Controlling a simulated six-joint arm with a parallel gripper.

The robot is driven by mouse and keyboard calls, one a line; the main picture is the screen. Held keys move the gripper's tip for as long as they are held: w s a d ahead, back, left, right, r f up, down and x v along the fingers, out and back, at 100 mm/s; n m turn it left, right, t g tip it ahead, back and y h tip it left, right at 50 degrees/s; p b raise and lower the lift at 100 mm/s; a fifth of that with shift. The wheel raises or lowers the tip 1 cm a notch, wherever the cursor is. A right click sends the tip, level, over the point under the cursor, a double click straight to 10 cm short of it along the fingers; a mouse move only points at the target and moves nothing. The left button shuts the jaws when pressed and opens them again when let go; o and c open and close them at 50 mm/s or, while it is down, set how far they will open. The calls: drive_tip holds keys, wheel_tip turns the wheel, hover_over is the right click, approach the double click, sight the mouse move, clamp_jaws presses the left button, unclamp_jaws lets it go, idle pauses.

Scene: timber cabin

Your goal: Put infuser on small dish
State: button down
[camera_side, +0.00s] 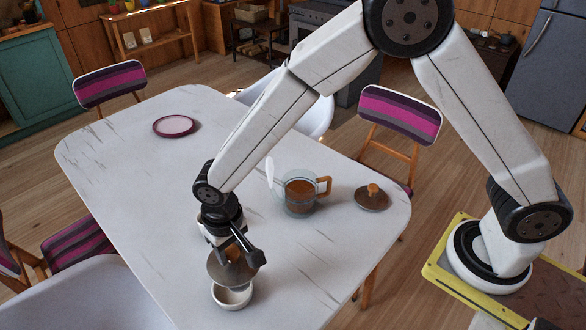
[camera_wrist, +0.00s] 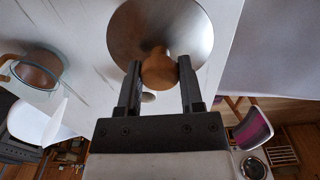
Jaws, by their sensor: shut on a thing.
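The infuser (camera_side: 228,272) is a round metal piece with a wooden knob (camera_wrist: 158,70). My gripper (camera_side: 243,252) is shut on the knob, and in the wrist view the fingers (camera_wrist: 160,85) stand on either side of it, with the metal disc (camera_wrist: 150,25) beyond. The small dish (camera_side: 232,298) is a white round bowl near the table's front edge. In the side view the infuser is over the dish's back part and hides some of it. I cannot tell whether they touch.
A glass teapot (camera_side: 297,205) with a wooden handle and brown contents stands to the right on the white table (camera_side: 120,160). A metal lid (camera_side: 373,203) with a wooden knob lies beside it. A purple-rimmed plate (camera_side: 175,126) lies at the back left, with clear table around it.

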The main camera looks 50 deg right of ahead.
drive_tip(key=shift+w+a+f, duration=0.2)
drive_tip(key=shift+w+f, duration=0.15)
drive_tip(key=shift+f, duration=0.15)
drive_tip(key=shift+w+a+f, duration=0.2)
drive_tip(key=shift+w+f, duration=0.15)
drive_tip(key=shift+f, duration=0.1)
drive_tip(key=shift+w+a+f, duration=0.1)
drive_tip(key=shift+w+f, duration=0.15)
drive_tip(key=shift+f, duration=1.7)
drive_tip(key=shift+c, duration=1.2)
unclamp_jaws()
wheel_tip(320, 180, up, 12)
